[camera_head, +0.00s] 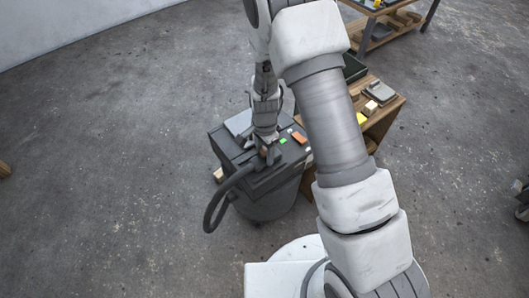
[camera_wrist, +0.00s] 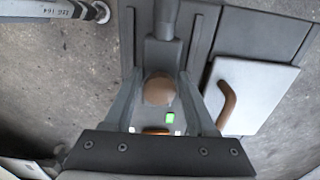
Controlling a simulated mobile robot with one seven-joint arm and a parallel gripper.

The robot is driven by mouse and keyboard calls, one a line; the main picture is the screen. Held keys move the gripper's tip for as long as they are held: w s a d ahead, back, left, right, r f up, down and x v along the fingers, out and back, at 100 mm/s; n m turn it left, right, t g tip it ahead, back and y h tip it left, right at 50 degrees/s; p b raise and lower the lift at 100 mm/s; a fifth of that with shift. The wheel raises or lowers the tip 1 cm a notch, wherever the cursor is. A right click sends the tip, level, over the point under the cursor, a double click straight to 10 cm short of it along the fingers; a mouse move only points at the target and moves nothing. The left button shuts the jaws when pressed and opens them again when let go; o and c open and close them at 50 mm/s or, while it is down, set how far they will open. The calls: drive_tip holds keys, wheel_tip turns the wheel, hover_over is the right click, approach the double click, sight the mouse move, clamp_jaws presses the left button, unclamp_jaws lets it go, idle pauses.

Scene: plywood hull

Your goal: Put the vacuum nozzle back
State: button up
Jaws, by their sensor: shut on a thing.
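The vacuum (camera_head: 270,205) is a dark grey box-topped bin on the floor. Its black hose (camera_head: 212,208) loops out at the left and runs up to my gripper (camera_head: 266,147), which is low over the lid. In the wrist view my gripper (camera_wrist: 160,88) is shut on the dark grey nozzle (camera_wrist: 163,52), at the end of a grey tube (camera_wrist: 167,14). A round tan-brown part (camera_wrist: 158,90) shows between the fingers. The fingers hide part of the nozzle, and I cannot tell whether it touches the lid.
The lid has a green light (camera_head: 283,141) and an orange part (camera_head: 299,137). A pale panel (camera_wrist: 256,88) with a brown handle (camera_wrist: 228,103) lies beside the nozzle. A wooden bench (camera_head: 388,112) with small items stands right of the vacuum.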

sight(265, 151)
drive_tip(key=shift+f, duration=0.2)
drive_tip(key=o, duration=1.3)
wheel_tip(265, 151, up, 13)
drive_tip(key=p, duration=0.4)
drive_tip(key=shift+f, duration=0.15)
